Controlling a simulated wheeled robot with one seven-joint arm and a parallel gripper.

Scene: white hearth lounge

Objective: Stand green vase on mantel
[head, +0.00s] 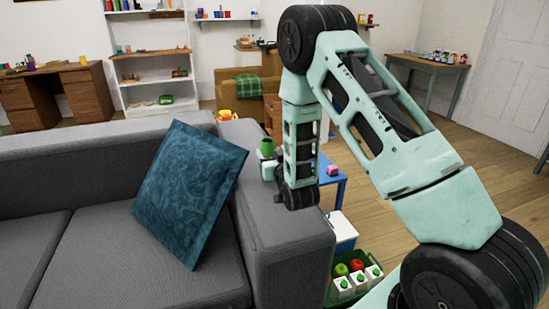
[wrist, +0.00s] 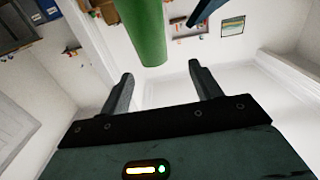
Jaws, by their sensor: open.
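A green vase (head: 267,147) shows in the head view by the inner end of the grey sofa arm, just above the mint end of my arm. In the wrist view a plain green cylinder (wrist: 146,30), apparently the vase, hangs into the top of the picture beyond my fingertips. My gripper (wrist: 161,76) is open with nothing between its two dark fingers. A gap shows between the fingers and the green cylinder. In the head view my fingers are hard to make out. I cannot identify the mantel in either view.
A grey sofa (head: 150,255) with a blue cushion (head: 190,190) fills the left. A green crate (head: 355,291) of cartons and fruit stands right of the sofa arm. A blue table (head: 336,186) stands behind it, with a pink block (head: 332,171).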

